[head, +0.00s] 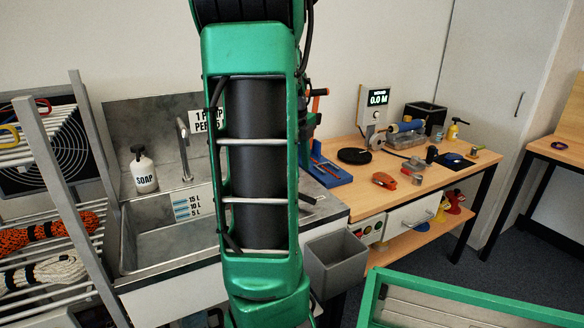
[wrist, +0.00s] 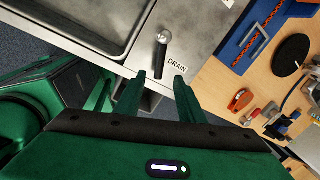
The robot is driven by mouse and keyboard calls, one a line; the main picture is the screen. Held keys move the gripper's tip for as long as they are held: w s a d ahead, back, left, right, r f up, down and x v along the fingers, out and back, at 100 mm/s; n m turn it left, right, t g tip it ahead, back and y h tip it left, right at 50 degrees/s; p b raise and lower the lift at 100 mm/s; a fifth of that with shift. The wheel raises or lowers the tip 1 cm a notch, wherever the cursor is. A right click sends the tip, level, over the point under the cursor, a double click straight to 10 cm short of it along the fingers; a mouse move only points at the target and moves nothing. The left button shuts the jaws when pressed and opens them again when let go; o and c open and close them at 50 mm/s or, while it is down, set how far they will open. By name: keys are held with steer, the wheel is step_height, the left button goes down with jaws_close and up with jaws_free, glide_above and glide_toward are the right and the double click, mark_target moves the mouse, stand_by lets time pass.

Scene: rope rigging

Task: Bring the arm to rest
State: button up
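My arm (head: 258,150) stands upright in the middle of the head view and hides part of the sink counter. My gripper (wrist: 160,77) shows in the wrist view, its two green fingers apart with nothing between them that I can see held. A drain lever (wrist: 161,58) with a round metal knob and dark handle lies beyond the fingertips on the steel counter, beside a DRAIN label (wrist: 177,67). I cannot tell how far the fingers are from the lever. The gripper does not show in the head view.
A steel sink (head: 165,235) with a soap bottle (head: 143,170) is at left, beside a rack (head: 65,200) holding ropes. A wooden workbench (head: 450,180) with tools stands right. A grey bin (head: 335,262) hangs at the counter front. A green-framed thing (head: 372,300) fills the lower right.

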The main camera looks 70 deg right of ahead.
stand_by(0.3)
steer(key=w+a+f+n+t+y, duration=0.1)
steer(key=w+a+n, duration=0.3)
steer(key=a+n, duration=0.45)
steer(key=w+a+f+n, duration=0.1)
steer(key=w+a+n, duration=0.2)
steer(key=a+n, duration=0.55)
steer(key=s+a+f+n, duration=0.1)
steer(key=a+n, duration=0.7)
steer(key=a, duration=0.1)
steer(key=s+a+f+n+y, duration=0.1)
steer(key=s+a+f+n, duration=0.1)
steer(key=a+n, duration=0.5)
steer(key=shift+s+a+n, duration=0.25)
steer(key=shift+a+n, duration=0.15)
steer(key=shift+a, duration=0.55)
steer(key=shift+w+f+g, duration=0.25)
steer(key=shift+w+g, duration=0.05)
steer(key=shift+w, duration=0.35)
